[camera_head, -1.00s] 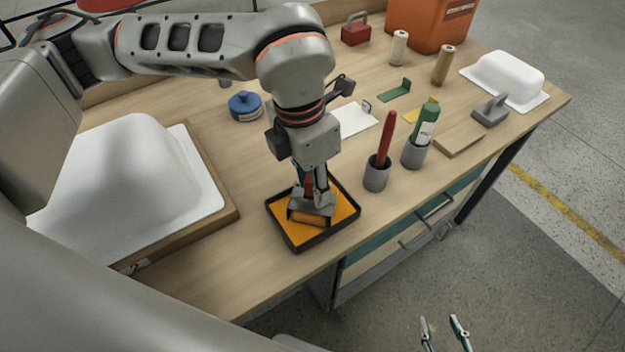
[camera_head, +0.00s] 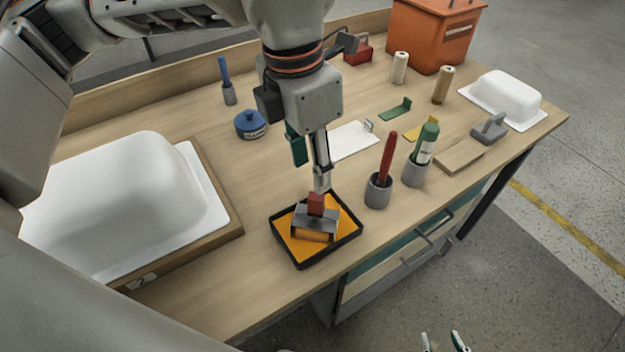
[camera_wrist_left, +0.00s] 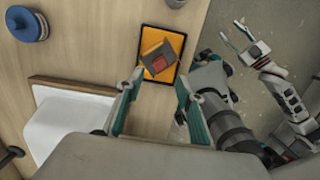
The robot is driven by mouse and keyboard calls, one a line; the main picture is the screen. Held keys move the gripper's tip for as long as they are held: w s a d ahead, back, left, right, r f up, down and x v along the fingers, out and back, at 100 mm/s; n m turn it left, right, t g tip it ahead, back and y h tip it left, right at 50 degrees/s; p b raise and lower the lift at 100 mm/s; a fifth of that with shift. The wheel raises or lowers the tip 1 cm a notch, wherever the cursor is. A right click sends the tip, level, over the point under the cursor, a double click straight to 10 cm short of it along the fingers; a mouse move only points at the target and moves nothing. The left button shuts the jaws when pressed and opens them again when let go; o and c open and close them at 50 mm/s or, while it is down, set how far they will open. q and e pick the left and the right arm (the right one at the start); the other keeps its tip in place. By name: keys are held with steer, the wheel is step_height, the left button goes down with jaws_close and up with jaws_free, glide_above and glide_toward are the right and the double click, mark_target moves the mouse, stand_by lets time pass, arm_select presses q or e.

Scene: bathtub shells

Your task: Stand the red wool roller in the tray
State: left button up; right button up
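The red wool roller (camera_head: 316,222) has a red handle block, a grey frame and an orange roll. It stands in the black-rimmed tray (camera_head: 350,236) with the orange floor, its red block pointing up. Both also show in the left wrist view, the roller (camera_wrist_left: 158,58) inside the tray (camera_wrist_left: 160,28). My left gripper (camera_head: 312,175) is open and empty above the roller, its fingers pointing down. In the left wrist view its fingers (camera_wrist_left: 158,88) are spread apart, clear of the roller. My right gripper (camera_head: 442,340) is open and empty at the bottom edge, off the table.
A white tub shell (camera_head: 125,200) on a wooden board lies left. A blue pot (camera_head: 250,125) stands behind. Bare table lies between shell and tray.

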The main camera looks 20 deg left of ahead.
arm_select(q)
steer(key=shift+a+r, duration=0.1)
steer(key=shift+r, duration=0.9)
